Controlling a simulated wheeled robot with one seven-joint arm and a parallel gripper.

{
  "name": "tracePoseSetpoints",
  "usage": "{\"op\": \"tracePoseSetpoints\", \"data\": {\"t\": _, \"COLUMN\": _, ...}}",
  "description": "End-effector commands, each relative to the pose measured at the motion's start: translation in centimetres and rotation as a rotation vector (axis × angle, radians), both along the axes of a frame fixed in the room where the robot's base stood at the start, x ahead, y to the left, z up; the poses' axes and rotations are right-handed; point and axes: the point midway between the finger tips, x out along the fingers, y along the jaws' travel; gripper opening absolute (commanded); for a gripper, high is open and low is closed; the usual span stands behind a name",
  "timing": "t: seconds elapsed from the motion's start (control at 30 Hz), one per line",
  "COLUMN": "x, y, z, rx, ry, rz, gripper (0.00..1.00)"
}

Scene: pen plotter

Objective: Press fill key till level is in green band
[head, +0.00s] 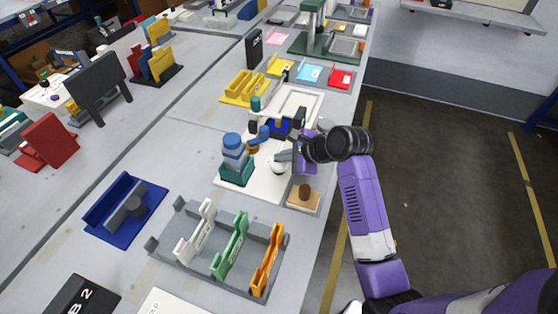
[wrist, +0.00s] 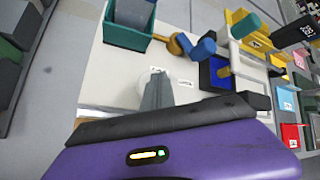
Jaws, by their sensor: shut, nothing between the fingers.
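My gripper (head: 281,156) is shut and empty, low over the white plotter board (head: 252,186). In the wrist view its closed grey fingers (wrist: 157,88) point down at a pale round part (wrist: 145,84) and cover some of it; this may be the fill key. I cannot tell whether the fingertips touch it. A small label (wrist: 187,83) beside it is too small to read. No level scale or green band can be made out on the plotter.
A blue tray (head: 278,126) and a yellow rack (head: 245,88) lie behind. A grey rack (head: 190,258) with coloured holders and a dark blue tray (head: 103,225) are nearer.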

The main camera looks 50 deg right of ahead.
Motion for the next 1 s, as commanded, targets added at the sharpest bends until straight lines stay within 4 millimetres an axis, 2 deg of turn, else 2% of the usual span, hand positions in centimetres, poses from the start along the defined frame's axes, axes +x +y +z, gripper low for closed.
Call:
{"op": "tracePoseSetpoints", "data": {"t": 0.47, "x": -0.1, "y": 0.0, "z": -0.2, "rx": 0.001, "ry": 0.003, "rz": -0.001, "gripper": 0.00}}
{"op": "tracePoseSetpoints", "data": {"t": 1.0, "x": -0.1, "y": 0.0, "z": 1.9, "rx": 0.001, "ry": 0.002, "rz": 0.000, "gripper": 0.00}}
